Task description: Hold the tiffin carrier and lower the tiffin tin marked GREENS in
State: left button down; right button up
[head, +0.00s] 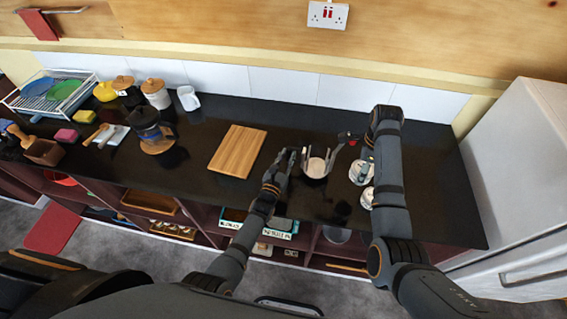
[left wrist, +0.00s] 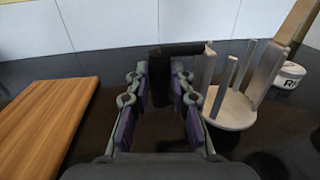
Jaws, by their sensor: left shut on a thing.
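The tiffin carrier (head: 316,168) stands on the dark counter, a pale round base with upright posts. It also shows in the left wrist view (left wrist: 229,108), with a black handle (left wrist: 162,90) at its left side. My left gripper (head: 291,157) is shut on that handle. Two pale round tins (head: 361,173) (head: 367,198) are right of the carrier, partly behind my right arm. One white tin (left wrist: 291,75) in the left wrist view shows a letter that looks like R. I cannot read GREENS anywhere. My right gripper (head: 366,152) is near the upper tin, mostly hidden; its jaws are unclear.
A wooden board (head: 238,151) lies left of the carrier. A dark pot (head: 146,125), canisters (head: 156,94), a white mug (head: 188,98) and a dish rack (head: 55,93) stand further left. A small red thing (head: 351,140) is between carrier and right arm. A white fridge (head: 520,160) is at right.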

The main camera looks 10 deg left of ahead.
aim_at(288, 159)
pick_arm(q)
jog(key=shift+f, duration=0.35)
jog(key=shift+w+f, duration=0.1)
jog(key=shift+f, duration=0.65)
pick_arm(e)
jog(key=shift+w, duration=0.15)
pick_arm(q)
jog(key=shift+f, duration=0.1)
jog(key=shift+f, duration=0.2)
jog(key=c, duration=1.9)
grip_release()
jog(key=shift+f, duration=0.1)
grip_shut()
